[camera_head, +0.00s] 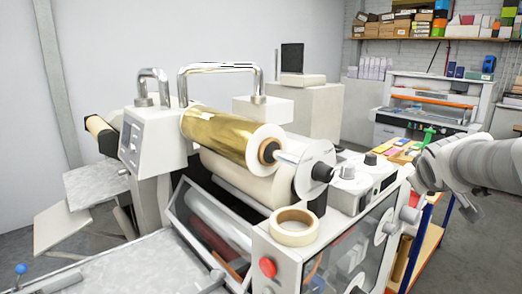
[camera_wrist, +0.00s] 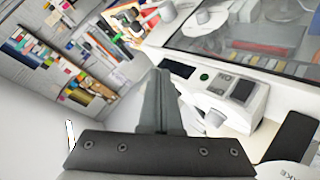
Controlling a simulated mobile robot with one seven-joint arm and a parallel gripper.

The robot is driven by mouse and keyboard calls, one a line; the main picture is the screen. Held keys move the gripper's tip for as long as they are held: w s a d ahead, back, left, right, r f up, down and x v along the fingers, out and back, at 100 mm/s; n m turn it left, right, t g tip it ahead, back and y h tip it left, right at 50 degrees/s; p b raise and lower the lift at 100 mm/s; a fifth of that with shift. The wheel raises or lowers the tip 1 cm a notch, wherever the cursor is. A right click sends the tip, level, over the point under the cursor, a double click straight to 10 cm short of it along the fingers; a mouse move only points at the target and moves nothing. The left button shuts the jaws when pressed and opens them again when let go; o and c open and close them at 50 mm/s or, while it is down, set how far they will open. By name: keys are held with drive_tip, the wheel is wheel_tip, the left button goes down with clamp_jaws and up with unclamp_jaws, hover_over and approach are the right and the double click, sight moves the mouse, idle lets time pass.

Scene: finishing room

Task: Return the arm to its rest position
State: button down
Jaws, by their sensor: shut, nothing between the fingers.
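My gripper (camera_wrist: 158,74) shows in the wrist view as two dark grey fingers pressed together above a black mount, with nothing between them. In the head view, my pale grey arm reaches in from the right edge, beside the right end of the laminating machine (camera_head: 265,235). I cannot make out the fingers clearly there.
A gold film roll (camera_head: 215,135) is mounted on the machine, and a tape roll (camera_head: 294,227) lies on its top at the front. A red button (camera_head: 267,266) sticks out at the front. A loaded shelf (camera_head: 430,38) and a second machine (camera_head: 432,105) stand behind. Grey floor (camera_head: 455,262) shows at right.

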drive_tip(key=s+a+f+m+g+y, duration=0.1)
drive_tip(key=s+a+f, duration=0.4)
drive_tip(key=s+a, duration=0.5)
drive_tip(key=s+a+f+m+g+y, duration=0.1)
drive_tip(key=s+a+f+g+y, duration=0.2)
drive_tip(key=s+a, duration=0.8)
drive_tip(key=shift+s+f+m+g+y, duration=0.3)
drive_tip(key=shift+s+f+y, duration=0.4)
drive_tip(key=shift+s+f, duration=0.2)
